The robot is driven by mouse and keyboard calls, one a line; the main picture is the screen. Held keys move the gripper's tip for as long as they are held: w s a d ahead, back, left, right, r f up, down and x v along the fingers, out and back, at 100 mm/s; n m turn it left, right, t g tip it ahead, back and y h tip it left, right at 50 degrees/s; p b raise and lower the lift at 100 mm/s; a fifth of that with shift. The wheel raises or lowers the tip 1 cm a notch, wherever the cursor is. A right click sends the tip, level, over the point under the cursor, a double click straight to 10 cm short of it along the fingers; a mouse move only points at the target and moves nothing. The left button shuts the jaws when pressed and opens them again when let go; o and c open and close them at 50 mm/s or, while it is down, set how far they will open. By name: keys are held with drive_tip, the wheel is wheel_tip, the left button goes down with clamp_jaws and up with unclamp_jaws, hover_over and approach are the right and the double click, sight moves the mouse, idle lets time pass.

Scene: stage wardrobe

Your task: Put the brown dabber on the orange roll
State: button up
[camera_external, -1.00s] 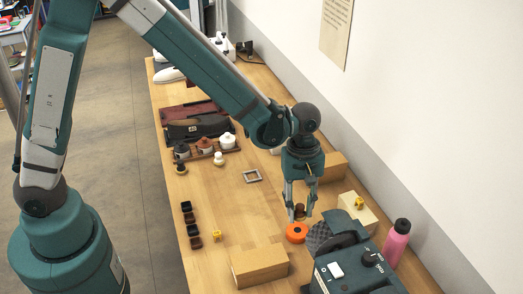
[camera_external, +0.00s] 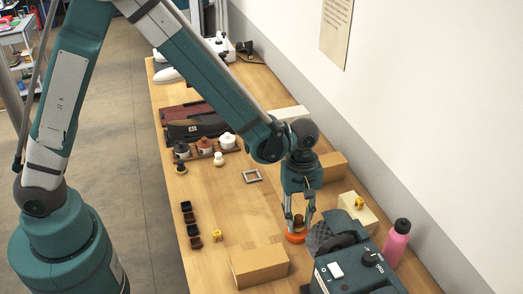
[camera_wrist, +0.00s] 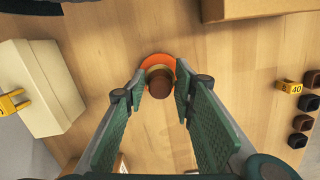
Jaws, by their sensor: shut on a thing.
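The orange roll (camera_external: 294,238) lies flat on the wooden table, left of the grey-green machine. It also shows in the wrist view (camera_wrist: 157,61), partly covered by the brown dabber. The brown dabber (camera_wrist: 159,84) is between my fingertips, right over the roll; in the external view it shows as a small brown shape (camera_external: 298,221). My gripper (camera_external: 299,226) points down and is shut on the dabber. In the wrist view my gripper (camera_wrist: 160,92) has a finger on each side of it. I cannot tell whether the dabber's underside touches the roll.
The grey-green machine (camera_external: 352,268) stands close on the right, with a pink bottle (camera_external: 397,243) beyond it. A cardboard-coloured block (camera_external: 259,265) is in front. Small dark cups (camera_external: 190,225) and a yellow tag (camera_external: 217,236) are left. The table's middle is mostly clear.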

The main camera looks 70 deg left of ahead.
drive_tip(key=shift+f, duration=0.6)
drive_tip(key=shift+f, duration=0.1)
drive_tip(key=o, duration=0.8)
drive_tip(key=r, duration=0.4)
drive_tip(key=a+r, duration=0.1)
drive_tip(key=r, duration=0.7)
drive_tip(key=shift+w+a+r, duration=0.1)
drive_tip(key=shift+w+a, duration=0.05)
drive_tip(key=shift+a, duration=0.05)
idle(0.4)
